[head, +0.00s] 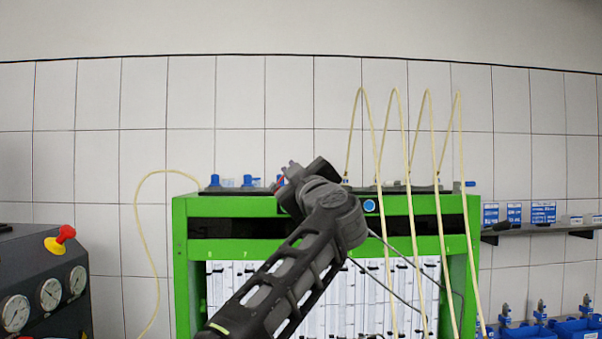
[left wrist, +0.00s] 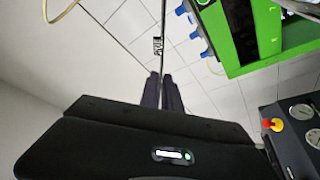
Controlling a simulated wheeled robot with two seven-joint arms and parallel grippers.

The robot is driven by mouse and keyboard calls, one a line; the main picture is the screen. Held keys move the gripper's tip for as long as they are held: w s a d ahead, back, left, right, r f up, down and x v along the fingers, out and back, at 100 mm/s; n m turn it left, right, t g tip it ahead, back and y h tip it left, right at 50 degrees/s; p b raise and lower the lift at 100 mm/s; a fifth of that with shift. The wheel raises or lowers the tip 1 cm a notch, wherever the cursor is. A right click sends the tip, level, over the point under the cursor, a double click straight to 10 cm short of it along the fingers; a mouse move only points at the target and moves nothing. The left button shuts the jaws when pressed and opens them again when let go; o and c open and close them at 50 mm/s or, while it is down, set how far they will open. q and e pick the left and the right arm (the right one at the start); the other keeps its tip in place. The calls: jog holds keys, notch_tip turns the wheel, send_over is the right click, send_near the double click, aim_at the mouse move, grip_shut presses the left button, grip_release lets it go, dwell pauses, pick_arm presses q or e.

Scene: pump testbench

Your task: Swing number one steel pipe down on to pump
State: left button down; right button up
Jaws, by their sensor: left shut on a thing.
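My left gripper (left wrist: 163,92) is shut on a thin steel pipe (left wrist: 164,22) in the left wrist view. The pipe runs from between the dark fingers to the top edge. A small marked tag (left wrist: 157,46) shows beside it, too small to read surely. In the head view my left gripper (head: 296,180) is in front of the green bench's top edge, its fingers mostly hidden by the hand. Thin grey pipes (head: 397,249) show to the right of my arm; I cannot tell which is the held one. The pump is not seen. My right gripper is not in view.
The green test bench (head: 181,260) stands ahead, with blue caps (head: 247,181) on top and several pale hoses (head: 384,145) looping above its right side. A dark gauge console (head: 45,285) with a red knob is at the left. A shelf (head: 540,228) is at the right.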

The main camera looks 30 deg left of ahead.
pick_arm(q)
jog(key=s+a+f+n+g+b, duration=0.1)
jog(key=s+a+f+n+b, duration=0.1)
jog(key=s+a+f+b, duration=0.3)
jog(key=s+a+f+n+g+b, duration=0.1)
jog(key=s+a+f+n+b, duration=0.2)
jog(key=a+f+b, duration=0.5)
jog(key=s+a+f+n+g+b, duration=0.1)
jog(key=s+a+f+b, duration=0.5)
jog(key=f+b, duration=0.6)
jog(key=shift+s+a+f+n, duration=0.3)
jog(key=shift+f+n, duration=0.6)
jog(key=shift+f, duration=3.4)
jog(key=shift+d, duration=0.1)
jog(key=c, duration=1.6)
grip_release()
jog(key=shift+o, duration=0.2)
